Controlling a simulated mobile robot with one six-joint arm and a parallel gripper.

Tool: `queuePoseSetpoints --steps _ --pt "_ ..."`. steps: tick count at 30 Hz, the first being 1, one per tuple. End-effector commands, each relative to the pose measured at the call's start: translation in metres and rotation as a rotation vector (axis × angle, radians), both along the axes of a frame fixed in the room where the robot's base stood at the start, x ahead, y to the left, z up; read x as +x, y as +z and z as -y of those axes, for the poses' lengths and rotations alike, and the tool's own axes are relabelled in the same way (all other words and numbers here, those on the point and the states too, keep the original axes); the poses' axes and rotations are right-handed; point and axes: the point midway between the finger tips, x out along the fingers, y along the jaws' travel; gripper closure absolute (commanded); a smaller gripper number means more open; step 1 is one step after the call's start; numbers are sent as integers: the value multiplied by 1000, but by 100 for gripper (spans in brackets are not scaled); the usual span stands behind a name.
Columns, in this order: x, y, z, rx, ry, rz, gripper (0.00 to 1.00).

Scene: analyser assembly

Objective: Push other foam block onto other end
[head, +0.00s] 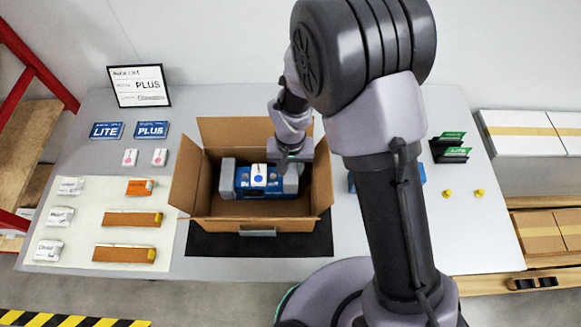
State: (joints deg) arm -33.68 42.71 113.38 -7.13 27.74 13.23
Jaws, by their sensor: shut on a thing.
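An open cardboard box (228,208) stands on the table with its flaps folded out. A blue analyser (246,192) with a white top patch lies inside it. One grey foam block (228,175) sits at the analyser's left end. My gripper (292,164) reaches down into the right side of the box. It is shut on the other grey foam block (291,182), at the analyser's right end. The fingertips are small and partly hidden, and I cannot tell how fully this block is seated on the end.
The box stands on a black mat (205,242). A pale mat (82,222) with white packs and orange-brown parts lies left. LITE (106,130) and PLUS (151,130) cards lie behind it. A framed sign (139,86) stands at the back. Green-topped holders (450,147) stand right.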

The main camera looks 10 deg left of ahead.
Motion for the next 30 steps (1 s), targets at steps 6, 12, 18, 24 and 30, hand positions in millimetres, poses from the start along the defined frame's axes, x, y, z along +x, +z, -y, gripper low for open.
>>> queuePoseSetpoints --steps 6,12,18,24,30 --pt "0 -3 0 0 0 0 100" --pt "0 -6 0 0 0 0 100" --pt "0 -8 0 0 0 0 100" --pt "0 -10 0 0 0 0 100" --pt "0 -13 0 0 0 0 100"
